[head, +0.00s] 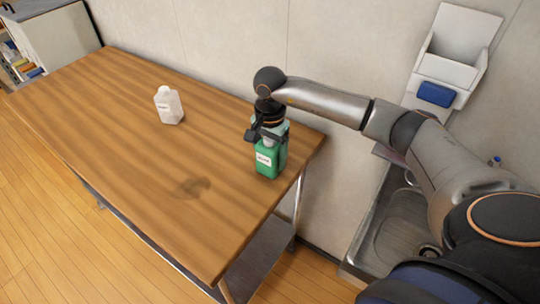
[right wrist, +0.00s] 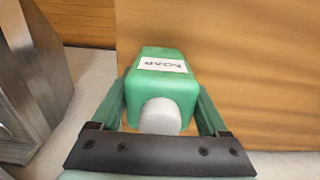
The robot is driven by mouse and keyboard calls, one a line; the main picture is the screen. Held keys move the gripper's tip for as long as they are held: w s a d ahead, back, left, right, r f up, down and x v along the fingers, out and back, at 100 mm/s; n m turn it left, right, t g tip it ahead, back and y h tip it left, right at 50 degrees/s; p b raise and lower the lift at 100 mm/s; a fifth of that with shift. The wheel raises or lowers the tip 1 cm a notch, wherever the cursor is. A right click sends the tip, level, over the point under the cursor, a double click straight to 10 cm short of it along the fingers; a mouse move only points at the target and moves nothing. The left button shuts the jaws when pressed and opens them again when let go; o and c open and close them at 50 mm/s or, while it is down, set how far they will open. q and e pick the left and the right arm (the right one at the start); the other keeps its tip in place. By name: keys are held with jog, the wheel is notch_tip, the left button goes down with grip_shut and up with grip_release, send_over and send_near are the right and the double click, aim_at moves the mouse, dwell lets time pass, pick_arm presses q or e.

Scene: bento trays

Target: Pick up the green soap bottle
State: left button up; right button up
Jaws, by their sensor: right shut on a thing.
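The green soap bottle (head: 268,160) stands near the right end of the wooden table in the head view, with a white label on its front. In the right wrist view the bottle (right wrist: 163,84) shows from above, with its label and white cap. My right gripper (head: 266,132) comes down over the bottle's top, and its fingers (right wrist: 162,112) close on both sides of it. I cannot tell whether the bottle touches the table. My left gripper is not in view.
A white bottle (head: 169,106) with a label stands farther left on the wooden table (head: 110,130). The middle of the table is clear apart from a dark stain. A sink (head: 405,235) is at the right, below a wall holder with a blue item (head: 435,95).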

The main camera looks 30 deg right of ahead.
grip_shut()
jog(key=shift+r, duration=0.1)
